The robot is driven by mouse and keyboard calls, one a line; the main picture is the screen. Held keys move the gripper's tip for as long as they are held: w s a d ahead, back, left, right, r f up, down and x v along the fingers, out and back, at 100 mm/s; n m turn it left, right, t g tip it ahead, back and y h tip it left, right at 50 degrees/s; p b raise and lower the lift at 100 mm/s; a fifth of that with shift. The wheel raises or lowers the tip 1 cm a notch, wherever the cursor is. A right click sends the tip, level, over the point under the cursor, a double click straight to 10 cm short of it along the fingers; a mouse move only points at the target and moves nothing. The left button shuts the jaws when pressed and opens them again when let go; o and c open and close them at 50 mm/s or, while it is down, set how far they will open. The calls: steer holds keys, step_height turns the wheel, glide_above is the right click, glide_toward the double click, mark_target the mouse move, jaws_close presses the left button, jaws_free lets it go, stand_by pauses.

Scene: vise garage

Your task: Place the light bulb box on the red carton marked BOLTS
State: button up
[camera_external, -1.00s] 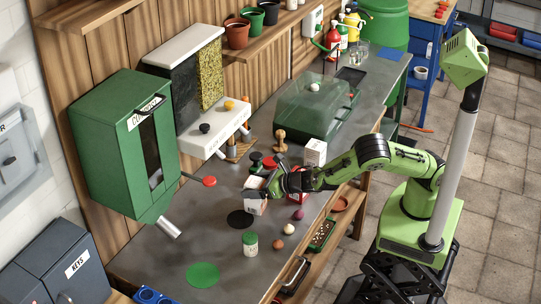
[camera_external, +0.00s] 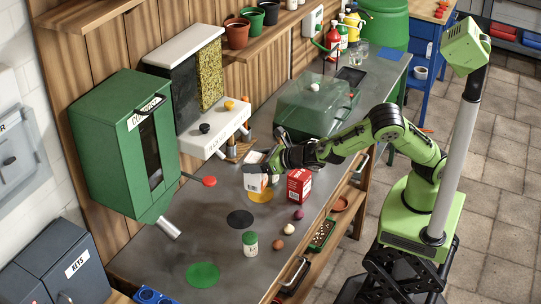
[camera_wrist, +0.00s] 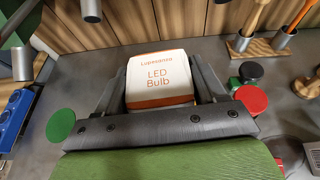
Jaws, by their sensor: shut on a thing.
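The light bulb box (camera_external: 256,183) is white with an orange band and shows "LED Bulb" in the wrist view (camera_wrist: 157,75). My gripper (camera_external: 266,172) is shut on it, with a finger on each side in the wrist view (camera_wrist: 160,88). The box is held above the bench, over or near a yellow disc. The red carton (camera_external: 299,186) stands upright on the bench, just right of the held box in the external view. Its lettering is too small to read. I cannot make out the carton clearly in the wrist view.
The yellow disc (camera_external: 260,196), black disc (camera_external: 240,219) and green disc (camera_external: 203,275) lie on the bench. A green-lidded jar (camera_external: 250,243) and small balls (camera_external: 289,229) are in front of the carton. A clear-lidded green case (camera_external: 310,105) stands behind. The bench's left middle is clear.

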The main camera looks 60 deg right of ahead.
steer(key=s+d+r+m+g+h+p, duration=0.1)
steer(key=s+d+r+m+h+p, duration=0.45)
steer(key=s+d+r, duration=0.5)
step_height(320, 180, down, 10)
steer(key=d+b, duration=0.1)
steer(key=b, duration=0.2)
steer(key=shift+w+r+h+b, duration=0.2)
steer(key=shift+w+h+b, duration=0.1)
steer(key=shift+w+h, duration=0.05)
steer(key=shift+d, duration=0.1)
steer(key=shift+f, duration=0.15)
steer(key=o, duration=1)
steer(key=p+v, duration=0.2)
steer(key=v, duration=1)
steer(key=shift+s, duration=0.1)
